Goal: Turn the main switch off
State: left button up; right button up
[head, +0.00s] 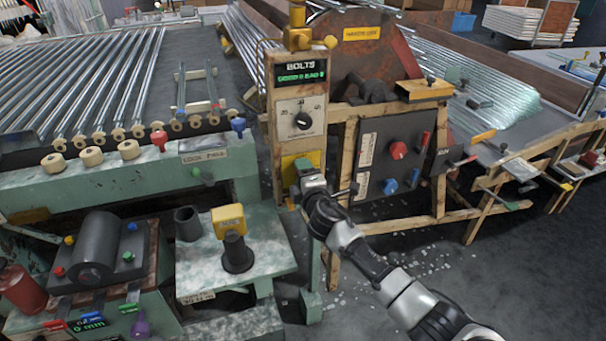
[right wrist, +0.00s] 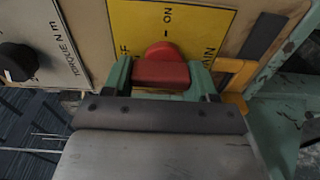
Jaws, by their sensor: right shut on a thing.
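The main switch is a red knob (right wrist: 160,67) on a yellow plate (right wrist: 130,22) in the right wrist view. The plate reads ON at the top, with partly covered lettering at the left and right. My right gripper (right wrist: 160,78) is shut on the knob, one greenish finger on each side of it. In the head view the yellow plate (head: 312,158) is on the lower part of the cream panel, and my right gripper (head: 306,183) covers the knob there. I cannot tell the knob's exact pointing direction. My left gripper is not in view.
Above the switch are a black dial (head: 303,121) and a BOLTS display (head: 300,72). A dark panel (head: 375,190) with a red knob (head: 398,151) stands to the right. A green bench (head: 190,262) with a yellow-topped device (head: 229,219) stands to the left.

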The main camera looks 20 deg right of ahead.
jog(key=shift+f, duration=0.1)
dwell(0.5)
jog(key=o, duration=0.9)
jog(key=shift+s, duration=0.1)
jog(key=s+p, duration=0.1)
jog(key=s, duration=0.9)
jog(key=shift+s+d, duration=0.15)
jog(key=shift+s, duration=0.15)
